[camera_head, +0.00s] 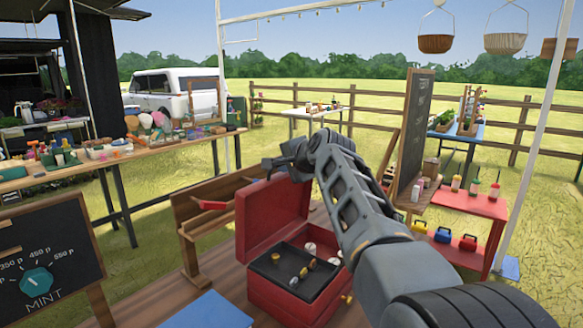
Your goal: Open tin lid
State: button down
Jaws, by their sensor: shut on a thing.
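A red tin (268,294) stands on the brown wooden table in the lower middle. Its red lid (262,222) is raised and stands steeply at the left side of the tin. A black inner tray (270,264) shows inside with several small round, metallic-looking pieces. My arm reaches in from the lower right, over the tin. My gripper (272,166) is at the top edge of the lid and is shut on it. The fingertips are small and partly hidden, so the exact contact is hard to see. My arm hides part of the tin's right side.
A wooden rack (190,235) stands close behind the lid on the left. A mint chalkboard (40,265) is at lower left, a blue flat object (207,311) at the front. A red shelf (475,205) with bottles and a tall blackboard (415,130) stand right.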

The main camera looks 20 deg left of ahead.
jog(key=shift+w+a+r, duration=0.3)
jog(key=shift+a+r, duration=0.2)
jog(key=shift+r, duration=0.25)
jog(key=c, duration=1.5)
grip_release()
jog(key=o, duration=0.3)
jog(key=shift+f, duration=0.3)
jog(key=shift+s, duration=0.15)
jog(key=v, duration=0.7)
jog(key=shift+d+r, duration=0.25)
